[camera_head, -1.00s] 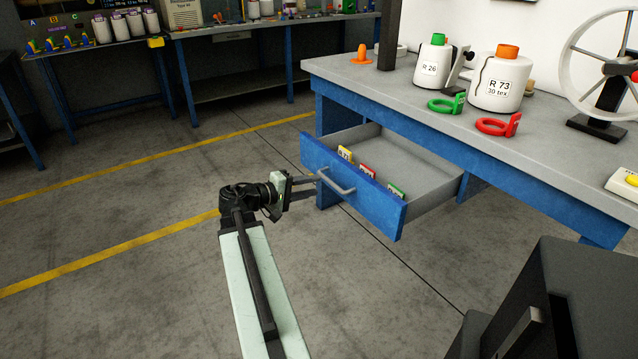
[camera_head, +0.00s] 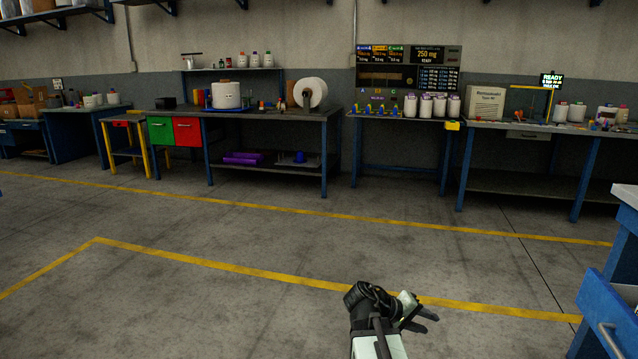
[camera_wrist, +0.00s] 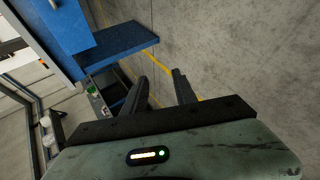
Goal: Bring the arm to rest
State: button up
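My gripper (camera_head: 430,321) is low in the head view, right of the middle, out over the bare floor. In the wrist view its two dark fingers (camera_wrist: 161,78) stand apart with only floor showing between them, so it is open and empty. The pulled-out blue drawer (camera_head: 606,312) is at the right edge of the head view, partly cut off, with its handle showing. My gripper is left of the drawer and clear of it. Blue panels of the workbench also fill the upper left of the wrist view.
The floor (camera_head: 200,300) around my arm is clear, with yellow lines. The blue-legged workbench (camera_head: 628,195) stands at the right edge.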

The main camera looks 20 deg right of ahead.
jog(key=a+f+y, duration=0.4)
jog(key=a, duration=0.7)
jog(key=w+a+f+n+y, duration=0.1)
jog(key=a+f+y, duration=0.25)
jog(key=a, duration=0.75)
jog(key=a+f+y, duration=0.3)
jog(key=a+y, duration=0.1)
jog(key=a, duration=0.7)
notch_tip(320, 180, up, 38)
jog(key=p, duration=3.7)
jog(key=shift+f+p, duration=0.2)
jog(key=shift+p, duration=0.1)
jog(key=shift+s, duration=0.1)
